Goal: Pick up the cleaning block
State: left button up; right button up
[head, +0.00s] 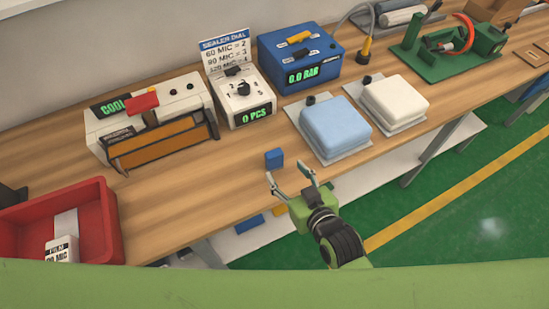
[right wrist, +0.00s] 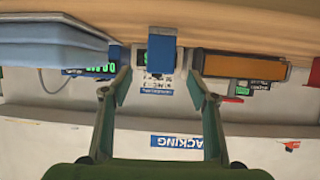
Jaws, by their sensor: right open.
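The cleaning block appears to be the small blue block (head: 274,158) on the wooden bench near its front edge. It also shows in the right wrist view (right wrist: 161,52), upside down, between and beyond the fingers. My right gripper (head: 292,178) is open and empty, its two fingers just in front of the block on the near side, apart from it. In the right wrist view the fingers (right wrist: 160,78) stand on either side of the block's line. My left gripper is not in view.
Behind the block stand the white dial box (head: 243,98) and the sealer (head: 150,115). A blue pad (head: 335,127) and a white pad (head: 393,103) lie to the right. A red bin (head: 108,222) is at the left. The bench (head: 190,195) is clear left of the block.

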aim_at(277, 158)
jog(key=x, duration=0.3)
jog(key=shift+w+a, duration=0.1)
jog(key=shift+w, duration=0.1)
jog(key=p+x, duration=0.1)
jog(key=x, duration=0.3)
jog(key=shift+w+a+r+p, duration=0.2)
jog(key=shift+w+r+p, duration=0.1)
jog(key=shift+r+p, duration=0.1)
jog(key=shift+w+a+f, duration=0.15)
jog(key=shift+w+f, duration=0.1)
jog(key=shift+w, duration=0.1)
jog(key=c, duration=1.2)
